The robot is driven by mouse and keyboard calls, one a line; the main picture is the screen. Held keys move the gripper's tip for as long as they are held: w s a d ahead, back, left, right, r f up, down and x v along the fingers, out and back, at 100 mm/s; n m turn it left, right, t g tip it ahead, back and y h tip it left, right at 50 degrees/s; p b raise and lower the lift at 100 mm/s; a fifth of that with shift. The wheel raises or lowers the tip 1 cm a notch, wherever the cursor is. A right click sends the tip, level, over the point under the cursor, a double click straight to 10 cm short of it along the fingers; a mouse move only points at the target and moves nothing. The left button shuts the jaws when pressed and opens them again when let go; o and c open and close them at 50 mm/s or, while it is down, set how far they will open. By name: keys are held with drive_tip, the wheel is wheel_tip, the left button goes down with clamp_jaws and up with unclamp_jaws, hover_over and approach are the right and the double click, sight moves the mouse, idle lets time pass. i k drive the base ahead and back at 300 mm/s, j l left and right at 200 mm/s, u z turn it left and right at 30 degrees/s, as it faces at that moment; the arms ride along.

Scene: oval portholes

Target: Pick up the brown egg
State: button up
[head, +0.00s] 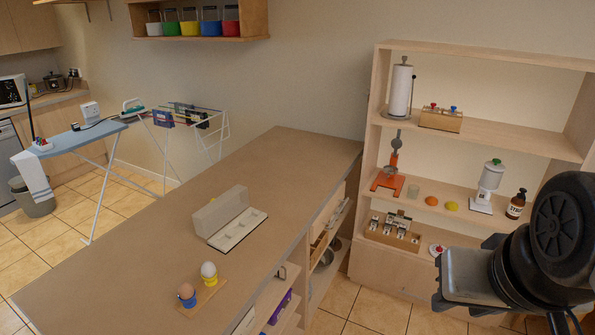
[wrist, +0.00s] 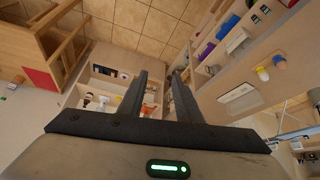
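The brown egg (head: 187,290) stands in a blue egg cup (head: 189,301) on a small wooden board (head: 208,297) near the front of the long counter. A white egg (head: 208,269) stands in a yellow egg cup (head: 210,281) beside it on the same board. My gripper is far to the right of the eggs, off the counter, with its arm partly in the head view. In the wrist view my gripper (wrist: 158,75) has its two fingers apart with nothing between them.
An open pale case (head: 225,217) lies on the counter behind the eggs. The rest of the counter top (head: 120,270) is clear. Open shelves (head: 480,155) with several items stand at the right. An ironing board (head: 75,137) stands at the left.

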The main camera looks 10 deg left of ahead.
sight(186, 291)
drive_tip(key=i+u, duration=0.15)
drive_tip(key=u, duration=0.25)
drive_tip(key=i+u, duration=0.15)
drive_tip(key=u, duration=0.3)
drive_tip(key=i+l+u, duration=0.15)
drive_tip(key=u, duration=0.25)
drive_tip(key=i+l+u, duration=0.1)
drive_tip(key=u, duration=0.3)
drive_tip(key=i+l+u, duration=0.15)
drive_tip(key=u, duration=0.3)
drive_tip(key=i+l+u, duration=0.2)
drive_tip(key=u, duration=0.2)
